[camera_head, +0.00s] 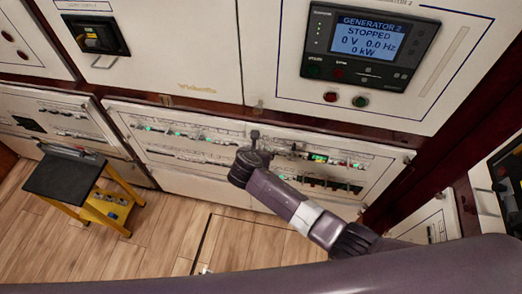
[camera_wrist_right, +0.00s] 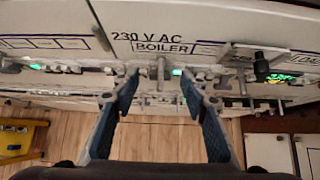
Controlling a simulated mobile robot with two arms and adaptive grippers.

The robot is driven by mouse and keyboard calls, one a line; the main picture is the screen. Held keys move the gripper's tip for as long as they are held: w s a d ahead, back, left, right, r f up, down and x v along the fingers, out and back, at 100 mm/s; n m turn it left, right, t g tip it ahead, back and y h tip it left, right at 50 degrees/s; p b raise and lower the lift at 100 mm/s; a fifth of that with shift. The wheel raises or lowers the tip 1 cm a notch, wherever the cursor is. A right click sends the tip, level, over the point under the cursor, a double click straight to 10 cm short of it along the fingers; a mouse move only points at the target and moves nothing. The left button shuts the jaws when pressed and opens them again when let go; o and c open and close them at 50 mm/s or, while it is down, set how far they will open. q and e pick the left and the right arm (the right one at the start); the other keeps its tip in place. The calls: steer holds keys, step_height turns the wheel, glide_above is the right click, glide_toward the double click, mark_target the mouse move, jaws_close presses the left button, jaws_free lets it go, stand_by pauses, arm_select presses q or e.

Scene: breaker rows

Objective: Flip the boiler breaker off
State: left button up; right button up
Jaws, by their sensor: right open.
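The breaker panel (camera_head: 205,152) is a long white panel low on the wall, with rows of small switches and green lights. In the right wrist view a BOILER label (camera_wrist_right: 163,48) sits under "230 V AC". A metal toggle (camera_wrist_right: 161,70), the boiler breaker, is just below the label, with a green light (camera_wrist_right: 177,72) lit beside it. My right gripper (camera_wrist_right: 161,88) is open, its two fingers on either side of the toggle; contact cannot be told. In the head view my right gripper (camera_head: 254,140) is in front of the panel and hides part of it. My left gripper is not in view.
Other toggles and a dark knob (camera_wrist_right: 261,66) are near the right finger. A generator display (camera_head: 369,37) reads STOPPED above. The wooden floor (camera_head: 165,235) is mostly clear.

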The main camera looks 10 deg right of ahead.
steer(key=shift+w+d+f, duration=0.15)
steer(key=shift+w+f, duration=0.15)
steer(key=shift+f, duration=0.05)
jaws_close()
steer(key=shift+f, duration=0.1)
steer(key=shift+s+f+t+b, duration=0.25)
steer(key=shift+f+t+b, duration=0.15)
steer(key=shift+t+b, duration=0.3)
steer(key=shift+s+a+f+t+h+b, duration=0.15)
steer(key=shift+f+t+h+b, duration=0.2)
steer(key=shift+t+b, duration=0.9)
steer(key=shift+s+f+t+h+b, duration=0.15)
steer(key=shift+f+t+h+b, duration=0.3)
steer(key=shift+b, duration=1.45)
steer(key=shift+s+a+f+t+h+b, duration=0.15)
steer(key=shift+f+t+h+b, duration=0.15)
steer(key=shift+t+b, duration=0.95)
steer(key=shift+g+b, duration=0.35)
